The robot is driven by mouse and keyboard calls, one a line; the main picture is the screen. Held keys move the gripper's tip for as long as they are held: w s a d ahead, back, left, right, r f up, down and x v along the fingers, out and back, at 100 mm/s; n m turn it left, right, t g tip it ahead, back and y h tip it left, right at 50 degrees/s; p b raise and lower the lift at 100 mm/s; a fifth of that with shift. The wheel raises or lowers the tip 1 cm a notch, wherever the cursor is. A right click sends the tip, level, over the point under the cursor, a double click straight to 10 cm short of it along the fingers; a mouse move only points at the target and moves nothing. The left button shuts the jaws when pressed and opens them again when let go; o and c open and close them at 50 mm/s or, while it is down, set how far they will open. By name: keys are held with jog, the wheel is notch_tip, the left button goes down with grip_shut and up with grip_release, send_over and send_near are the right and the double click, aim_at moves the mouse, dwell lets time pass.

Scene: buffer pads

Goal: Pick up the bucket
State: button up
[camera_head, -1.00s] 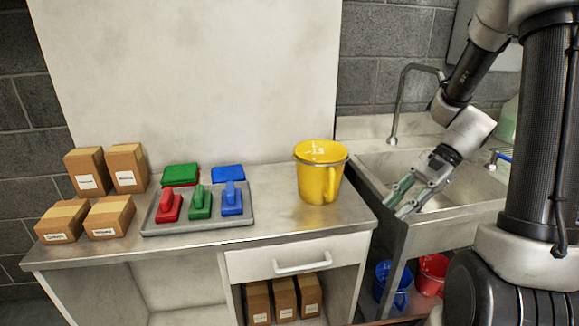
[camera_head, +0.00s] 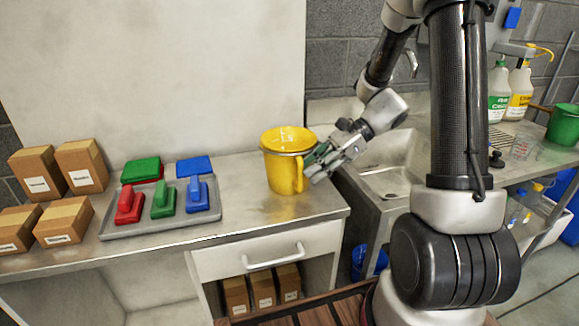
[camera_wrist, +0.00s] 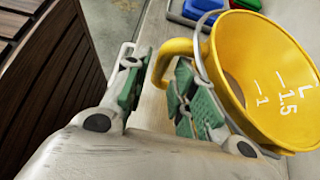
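A yellow bucket (camera_head: 287,165) stands upright near the right end of the metal counter, with its handle on its right side. In the wrist view the bucket (camera_wrist: 265,70) fills the upper right, its inside marked with a scale. My gripper (camera_head: 314,166) is right beside the bucket on the handle side. In the wrist view my gripper (camera_wrist: 157,80) has its green-padded fingers apart, with the yellow handle (camera_wrist: 164,62) in the gap between them. The right finger overlaps the bucket's side in view; whether it touches is unclear.
A grey tray (camera_head: 160,223) with red, green and blue pads lies left of the bucket; cardboard boxes (camera_head: 36,173) stand farther left. A sink (camera_head: 385,182) is on the right. A green bucket (camera_head: 563,124) stands at far right. Slatted brown wood (camera_wrist: 50,80) is near my gripper.

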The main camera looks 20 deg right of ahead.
aim_at(300, 189)
jog(key=x, duration=0.4)
jog(key=shift+a+f, duration=0.1)
grip_shut()
jog(key=shift+w, duration=0.1)
jog(key=shift+r, duration=5.05)
jog(key=shift+c, duration=2.3)
grip_release()
grip_shut()
